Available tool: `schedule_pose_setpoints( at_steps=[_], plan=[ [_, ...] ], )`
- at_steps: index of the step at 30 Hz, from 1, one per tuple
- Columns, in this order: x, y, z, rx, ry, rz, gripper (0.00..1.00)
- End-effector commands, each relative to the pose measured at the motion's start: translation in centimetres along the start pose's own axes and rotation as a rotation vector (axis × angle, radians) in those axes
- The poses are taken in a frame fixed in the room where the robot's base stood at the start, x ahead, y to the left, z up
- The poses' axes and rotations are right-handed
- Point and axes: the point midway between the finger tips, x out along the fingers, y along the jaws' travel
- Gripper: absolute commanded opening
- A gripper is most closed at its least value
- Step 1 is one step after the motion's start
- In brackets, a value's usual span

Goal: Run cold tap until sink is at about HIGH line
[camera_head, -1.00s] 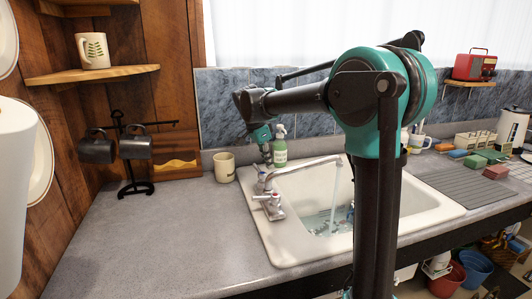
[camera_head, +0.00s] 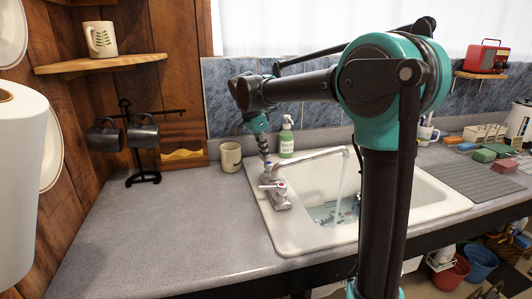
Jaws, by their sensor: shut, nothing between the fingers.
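The sink (camera_head: 300,238) is a white basin set in the counter. The tap (camera_head: 282,198) stands at its left rim, with handles at its base and a long spout over the basin. A stream of water (camera_head: 342,175) falls from the spout. Rippling water (camera_head: 328,215) lies low in the basin, with something blue in it. My gripper (camera_head: 266,161) is shut and empty, pointing down at the tap's far handle; I cannot tell whether it touches. My arm hides the basin's right part. I cannot make out a HIGH line.
A black mug stand (camera_head: 143,177) is farther left. The counter (camera_head: 170,235) in front is clear. Sponges and a ribbed drainer (camera_head: 465,180) lie right of the sink.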

Motion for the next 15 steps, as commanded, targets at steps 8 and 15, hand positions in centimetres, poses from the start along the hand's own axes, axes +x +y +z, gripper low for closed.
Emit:
schedule_pose_setpoints(
  at_steps=[8, 15],
  plan=[
    [-0.3, -0.1, 1.1, -0.189, -0.001, -0.061, 0.0],
    [-0.7, -0.1, 2.1, -0.404, 0.0, -0.131, 0.0]
  ],
)
